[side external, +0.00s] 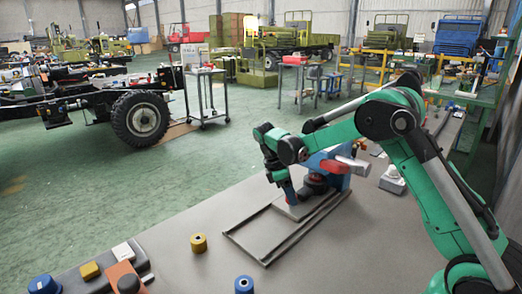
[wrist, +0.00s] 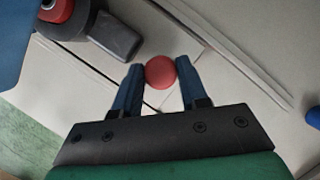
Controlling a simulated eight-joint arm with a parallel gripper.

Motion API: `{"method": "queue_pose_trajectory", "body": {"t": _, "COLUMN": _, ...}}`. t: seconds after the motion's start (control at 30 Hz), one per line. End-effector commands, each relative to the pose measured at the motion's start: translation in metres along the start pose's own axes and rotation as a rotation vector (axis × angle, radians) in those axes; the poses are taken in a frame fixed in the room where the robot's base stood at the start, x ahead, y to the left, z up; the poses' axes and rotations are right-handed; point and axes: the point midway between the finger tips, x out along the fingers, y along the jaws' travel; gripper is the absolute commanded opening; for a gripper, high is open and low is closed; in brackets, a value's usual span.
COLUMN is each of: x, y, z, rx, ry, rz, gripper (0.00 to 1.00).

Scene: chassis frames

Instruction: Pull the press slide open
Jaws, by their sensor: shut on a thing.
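A round red knob (wrist: 160,72) sits between the two blue fingers of my gripper (wrist: 159,74) in the wrist view, and the fingers are shut on it from both sides. In the side view my gripper (side external: 288,194) points down at the pale slide plate (side external: 297,210), close in front of the press (side external: 326,160), which is blue with red parts. The plate lies between long low rails (side external: 268,262) on the bench. The knob is mostly hidden by the gripper in the side view.
Several small items lie at the front left. A grey-white device (side external: 392,180) stands right of the press. The near end between the rails is clear.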

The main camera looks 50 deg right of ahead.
Motion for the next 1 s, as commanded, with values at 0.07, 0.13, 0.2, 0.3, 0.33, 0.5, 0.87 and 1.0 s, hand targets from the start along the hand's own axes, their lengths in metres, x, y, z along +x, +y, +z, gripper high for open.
{"method": "queue_pose_trajectory", "body": {"t": 0.07, "x": 0.0, "y": 0.0, "z": 0.0, "rx": 0.0, "ry": 0.0, "rz": 0.0, "gripper": 0.0}}
{"method": "queue_pose_trajectory", "body": {"t": 0.13, "x": -0.001, "y": 0.0, "z": 0.0, "rx": 0.0, "ry": -0.001, "rz": 0.0, "gripper": 0.0}}
{"method": "queue_pose_trajectory", "body": {"t": 0.2, "x": -0.001, "y": 0.0, "z": 0.0, "rx": 0.0, "ry": -0.001, "rz": 0.0, "gripper": 0.0}}
{"method": "queue_pose_trajectory", "body": {"t": 0.3, "x": -0.001, "y": 0.0, "z": 0.0, "rx": 0.0, "ry": -0.001, "rz": 0.0, "gripper": 0.0}}
{"method": "queue_pose_trajectory", "body": {"t": 0.33, "x": -0.001, "y": 0.0, "z": 0.0, "rx": 0.0, "ry": -0.001, "rz": 0.0, "gripper": 0.0}}
{"method": "queue_pose_trajectory", "body": {"t": 0.5, "x": -0.001, "y": 0.0, "z": 0.0, "rx": 0.0, "ry": -0.001, "rz": 0.0, "gripper": 0.0}}
{"method": "queue_pose_trajectory", "body": {"t": 0.87, "x": -0.002, "y": -0.003, "z": -0.003, "rx": -0.002, "ry": -0.001, "rz": 0.001, "gripper": 0.0}}
{"method": "queue_pose_trajectory", "body": {"t": 1.0, "x": -0.01, "y": -0.022, "z": -0.022, "rx": -0.007, "ry": -0.001, "rz": 0.003, "gripper": 0.0}}
